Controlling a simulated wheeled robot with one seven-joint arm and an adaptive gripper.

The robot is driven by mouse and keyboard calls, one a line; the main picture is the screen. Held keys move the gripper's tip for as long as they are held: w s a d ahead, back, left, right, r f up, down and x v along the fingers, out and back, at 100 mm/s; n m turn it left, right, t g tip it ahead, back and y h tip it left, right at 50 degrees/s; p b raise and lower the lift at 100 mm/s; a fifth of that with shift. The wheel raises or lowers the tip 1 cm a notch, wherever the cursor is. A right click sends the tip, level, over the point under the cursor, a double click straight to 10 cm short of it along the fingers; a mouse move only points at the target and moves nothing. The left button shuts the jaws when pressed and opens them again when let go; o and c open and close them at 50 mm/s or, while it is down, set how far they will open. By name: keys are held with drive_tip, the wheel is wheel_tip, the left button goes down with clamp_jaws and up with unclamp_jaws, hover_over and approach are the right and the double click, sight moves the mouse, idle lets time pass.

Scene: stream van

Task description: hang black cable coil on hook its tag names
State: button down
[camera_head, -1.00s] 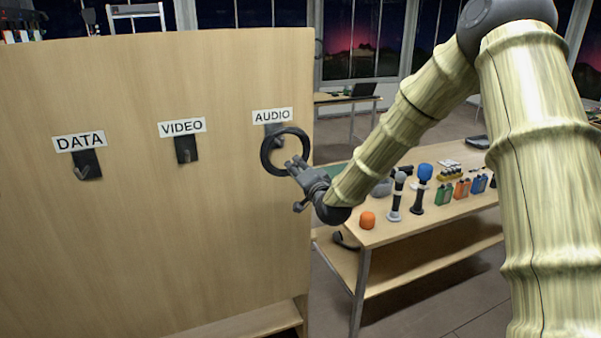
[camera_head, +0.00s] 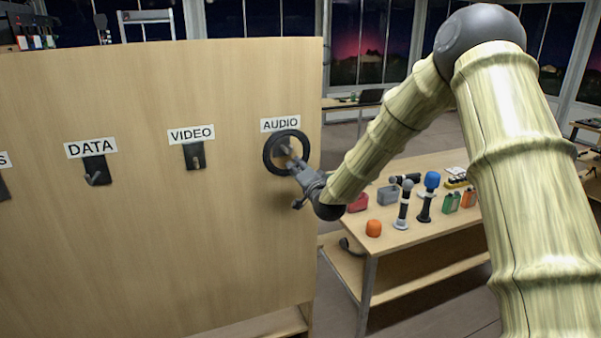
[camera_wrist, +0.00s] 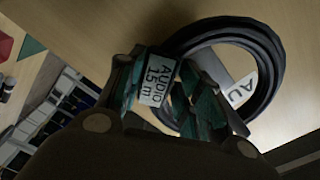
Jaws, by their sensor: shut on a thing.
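The black cable coil (camera_head: 269,153) is in front of the wooden board, just below the AUDIO label (camera_head: 280,124). My gripper (camera_head: 292,163) is shut on the coil. In the wrist view the coil (camera_wrist: 272,60) is a thick black ring, and its white tag (camera_wrist: 157,88) reads "AUDIO 15 m" between the fingers (camera_wrist: 165,95). The AUDIO hook is largely hidden behind the coil and gripper, so I cannot tell whether the coil is around it. The VIDEO hook (camera_head: 195,157) and DATA hook (camera_head: 96,171) are bare.
The wooden board (camera_head: 180,240) fills the left. Another label and hook are cut off at the left edge.

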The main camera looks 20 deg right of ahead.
drive_tip(key=shift+w+f, duration=0.15)
drive_tip(key=shift+w, duration=0.05)
drive_tip(key=shift+f+b, duration=1.05)
drive_tip(key=shift+f, duration=0.15)
drive_tip(key=c, duration=0.9)
unclamp_jaws()
drive_tip(key=shift+s, duration=0.1)
drive_tip(key=s, duration=2)
drive_tip(key=shift+d+b, duration=0.3)
drive_tip(key=shift+b, duration=0.1)
drive_tip(key=shift+f, duration=0.1)
